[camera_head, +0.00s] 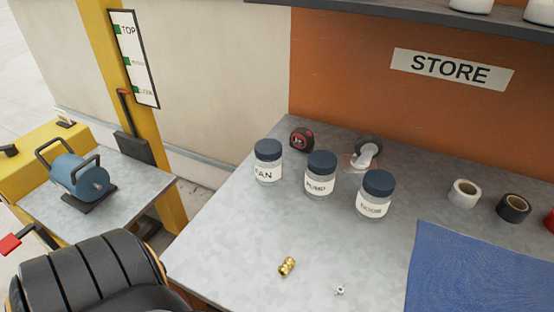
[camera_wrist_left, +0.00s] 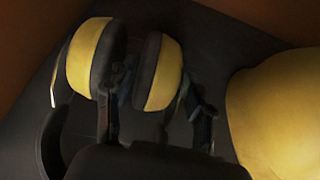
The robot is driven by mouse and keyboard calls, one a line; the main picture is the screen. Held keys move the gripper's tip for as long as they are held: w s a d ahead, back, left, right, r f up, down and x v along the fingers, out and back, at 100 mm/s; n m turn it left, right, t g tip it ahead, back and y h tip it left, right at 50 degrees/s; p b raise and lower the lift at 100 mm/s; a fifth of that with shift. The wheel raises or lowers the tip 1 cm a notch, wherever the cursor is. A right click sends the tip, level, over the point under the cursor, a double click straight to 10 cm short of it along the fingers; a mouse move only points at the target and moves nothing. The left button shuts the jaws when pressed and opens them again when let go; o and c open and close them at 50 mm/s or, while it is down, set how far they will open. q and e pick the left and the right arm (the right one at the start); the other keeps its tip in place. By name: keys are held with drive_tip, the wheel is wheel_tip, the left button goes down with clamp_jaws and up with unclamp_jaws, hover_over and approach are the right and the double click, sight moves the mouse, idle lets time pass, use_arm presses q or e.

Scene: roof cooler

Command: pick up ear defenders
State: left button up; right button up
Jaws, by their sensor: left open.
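The ear defenders (camera_wrist_left: 168,75) show in the left wrist view as two yellow cups with dark cushions, the other cup (camera_wrist_left: 84,58) being further left. They lie on a dark surface. My left gripper (camera_wrist_left: 154,86) is open, with one dark finger in front of the gap between the cups and the other to the right of the right cup. The right cup lies between the fingers; I cannot tell whether they touch it. The headband is not clear in the dim light. The ear defenders do not show in the head view, and my right gripper is not in view.
A large yellow rounded object (camera_wrist_left: 280,112) sits close right of the left gripper. Brown walls enclose this dark space. In the head view, a grey bench (camera_head: 225,255) holds labelled jars (camera_head: 320,175), tape rolls (camera_head: 465,193), a brass fitting (camera_head: 286,267) and a blue mat (camera_head: 480,270).

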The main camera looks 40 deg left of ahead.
use_arm(q)
drive_tip(key=shift+x, duration=0.95)
drive_tip(key=shift+s, duration=0.1)
drive_tip(key=shift+c, duration=0.4)
drive_tip(key=c, duration=0.9)
